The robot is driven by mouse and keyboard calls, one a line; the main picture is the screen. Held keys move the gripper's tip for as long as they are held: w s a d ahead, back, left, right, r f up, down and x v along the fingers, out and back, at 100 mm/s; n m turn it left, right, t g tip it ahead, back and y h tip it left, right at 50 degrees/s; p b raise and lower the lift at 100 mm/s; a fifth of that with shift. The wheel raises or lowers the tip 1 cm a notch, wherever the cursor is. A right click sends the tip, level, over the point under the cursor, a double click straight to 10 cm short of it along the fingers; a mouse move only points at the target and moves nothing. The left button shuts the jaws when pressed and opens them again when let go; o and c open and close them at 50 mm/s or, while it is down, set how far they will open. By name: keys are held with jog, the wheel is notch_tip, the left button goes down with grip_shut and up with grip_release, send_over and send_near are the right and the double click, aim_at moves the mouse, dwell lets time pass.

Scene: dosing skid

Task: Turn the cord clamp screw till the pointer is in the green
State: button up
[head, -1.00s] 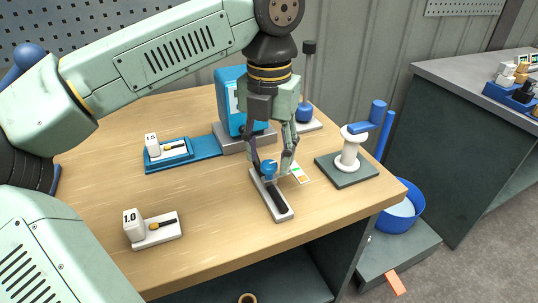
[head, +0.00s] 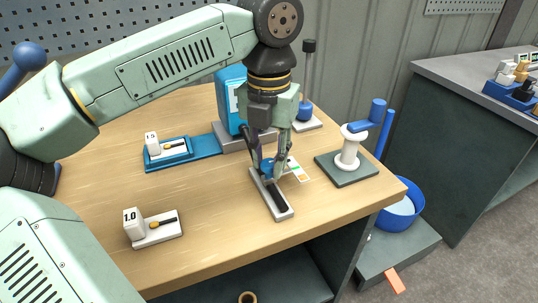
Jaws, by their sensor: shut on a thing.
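The cord clamp (head: 283,208) is a narrow pale block with a dark slot, lying on the wooden table. Its blue screw knob (head: 267,167) stands at the far end of the block. My gripper (head: 268,168) points down and is shut on this knob, with its fingers covering part of it. A white scale card (head: 298,170) with green and orange bands lies just right of the clamp. A pointer on it cannot be made out, so I cannot tell which band it is in.
A blue machine (head: 232,97) stands behind my gripper. A white spool on a dark base (head: 347,172) stands to the right. Small blocks marked 1.5 (head: 152,144) and 1.0 (head: 133,225) stand on the left. The table front is clear.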

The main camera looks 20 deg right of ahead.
grip_shut()
jog(key=shift+m, duration=0.3)
jog(key=m, duration=1)
jog(key=shift+m, duration=0.3)
jog(key=m, duration=1.1)
dwell(0.3)
